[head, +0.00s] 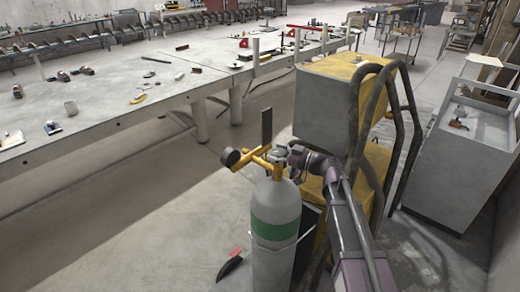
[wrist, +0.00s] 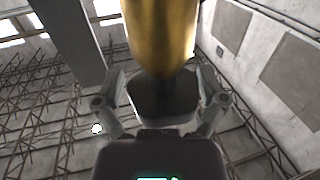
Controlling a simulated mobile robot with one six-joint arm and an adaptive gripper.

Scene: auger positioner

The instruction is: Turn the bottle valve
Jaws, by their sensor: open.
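A grey gas bottle (head: 275,212) with a green band stands upright at the lower middle of the head view. A yellow valve assembly (head: 252,160) with a dark round end sits on its top. My gripper (head: 292,155) is at the bottle's top, right beside the valve assembly. In the wrist view my gripper (wrist: 162,105) is open, its fingers spread to either side. A brass-coloured cylinder (wrist: 160,35) with a dark lower part lies between or just beyond the fingers. I cannot tell whether they touch it, and the head view does not show the fingertips clearly.
A yellow and grey welding cart (head: 330,105) with dark curved handles (head: 408,135) stands directly behind and right of the bottle. A long grey workbench (head: 100,120) holding tools runs along the left. A grey cabinet (head: 455,165) stands at right. Floor left of the bottle is mostly clear.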

